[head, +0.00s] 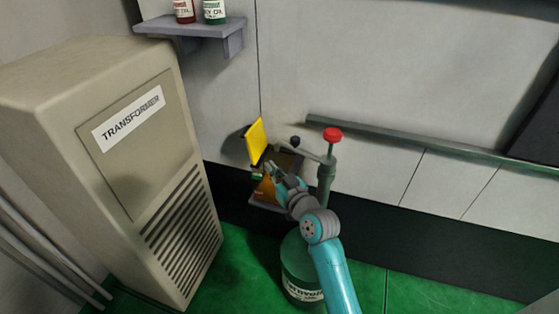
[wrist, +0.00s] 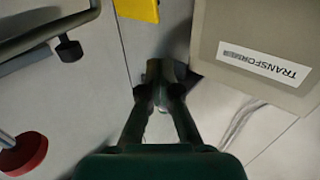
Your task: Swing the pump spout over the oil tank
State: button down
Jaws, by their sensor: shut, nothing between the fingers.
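The pump is a grey-green post (head: 326,183) with a red knob (head: 332,135) on top. Its thin spout pipe (head: 312,153) reaches left from the post, with a black ball (head: 295,142) near its end. In the wrist view the dark curved pipe (wrist: 45,33), the black knob (wrist: 69,50) and the red knob (wrist: 25,154) are at the left. A small box with a raised yellow lid (head: 256,142), perhaps the oil tank, stands behind my gripper, which partly hides it. My gripper (head: 264,170) is shut and empty, left of the pipe; it also shows in the wrist view (wrist: 160,80).
A beige transformer cabinet (head: 120,130) stands at the left. A shelf (head: 190,27) with bottles is above it. A green labelled drum (head: 300,268) is below the pump, partly behind my arm. A grey rail (head: 420,143) runs along the wall to the right.

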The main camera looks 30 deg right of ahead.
jog(key=shift+s+a, duration=0.3)
jog(key=shift+a, duration=0.2)
jog(key=shift+s+a, duration=0.25)
jog(key=shift+a, duration=0.2)
jog(key=s+a+f+g, duration=0.1)
jog(key=s+a+f, duration=0.25)
jog(key=s, duration=0.45)
jog(key=s+a+f, duration=0.2)
jog(key=s+f, duration=0.3)
jog(key=s, duration=0.3)
jog(key=s+a+f+g, duration=0.15)
jog(key=s+f, duration=0.25)
jog(key=s, duration=0.4)
jog(key=s+a+r, duration=0.2)
jog(key=s, duration=0.9)
jog(key=s+a+r+y, duration=0.1)
jog(key=s+a+r, duration=0.1)
jog(key=s, duration=1)
jog(key=shift+s+a+r+n+g, duration=0.2)
jog(key=shift+a+r+n+g, duration=0.15)
jog(key=shift+r, duration=0.3)
